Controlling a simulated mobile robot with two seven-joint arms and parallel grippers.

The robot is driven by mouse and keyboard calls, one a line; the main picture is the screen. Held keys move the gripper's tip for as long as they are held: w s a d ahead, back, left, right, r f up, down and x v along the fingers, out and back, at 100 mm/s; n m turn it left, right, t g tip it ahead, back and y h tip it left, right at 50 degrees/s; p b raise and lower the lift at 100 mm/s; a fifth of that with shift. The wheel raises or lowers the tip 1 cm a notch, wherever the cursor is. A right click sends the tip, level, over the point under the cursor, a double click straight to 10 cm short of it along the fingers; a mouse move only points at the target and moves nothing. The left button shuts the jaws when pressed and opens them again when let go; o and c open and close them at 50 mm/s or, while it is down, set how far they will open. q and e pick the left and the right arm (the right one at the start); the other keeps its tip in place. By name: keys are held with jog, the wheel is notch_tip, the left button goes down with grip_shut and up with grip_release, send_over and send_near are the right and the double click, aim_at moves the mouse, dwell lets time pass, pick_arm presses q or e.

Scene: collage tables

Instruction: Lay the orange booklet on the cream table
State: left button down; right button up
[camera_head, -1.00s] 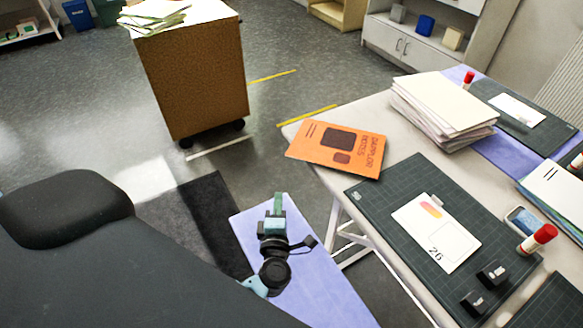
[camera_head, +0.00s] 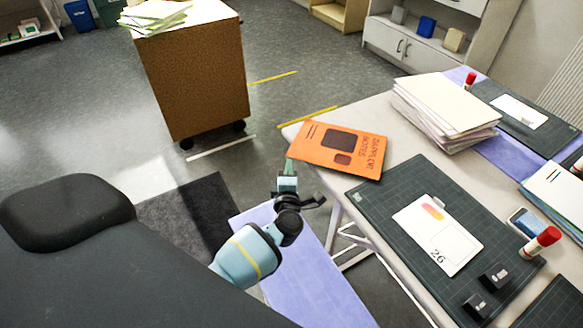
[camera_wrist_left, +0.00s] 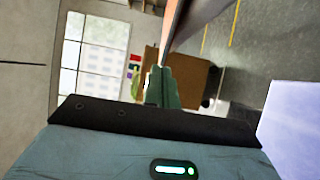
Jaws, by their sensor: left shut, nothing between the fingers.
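The orange booklet (camera_head: 338,150), with dark printed panels, lies on the left end of the cream table (camera_head: 402,142). Its left corner sticks out past the table edge. My left gripper (camera_head: 290,166) is shut and empty, beside that overhanging corner in the head view; whether it touches the booklet I cannot tell. In the left wrist view its green fingertips (camera_wrist_left: 162,82) are together. A brown-orange sheet edge (camera_wrist_left: 188,20) above them looks like the booklet, seen nearly edge-on. My right gripper is not in view.
A dark cutting mat (camera_head: 375,195) with a white card (camera_head: 437,235) lies right of the booklet. A paper stack (camera_head: 445,103) stands behind. A lilac surface (camera_head: 320,285) is below my left arm. A brown cabinet (camera_head: 195,80) stands on the floor behind, left.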

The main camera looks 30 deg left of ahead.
aim_at(297, 158)
pick_arm(q)
jog(key=shift+w+d, duration=0.1)
jog(key=shift+w, duration=0.25)
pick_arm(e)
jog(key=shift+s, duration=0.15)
pick_arm(q)
jog(key=shift+w+d+f+b, duration=0.1)
jog(key=shift+w+d+b, duration=0.1)
jog(key=shift+w+b, duration=0.25)
jog(key=shift+w+d, duration=0.2)
jog(key=shift+w, duration=0.5)
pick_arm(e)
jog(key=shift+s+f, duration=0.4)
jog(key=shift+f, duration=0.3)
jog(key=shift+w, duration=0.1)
pick_arm(q)
jog(key=shift+s, duration=0.1)
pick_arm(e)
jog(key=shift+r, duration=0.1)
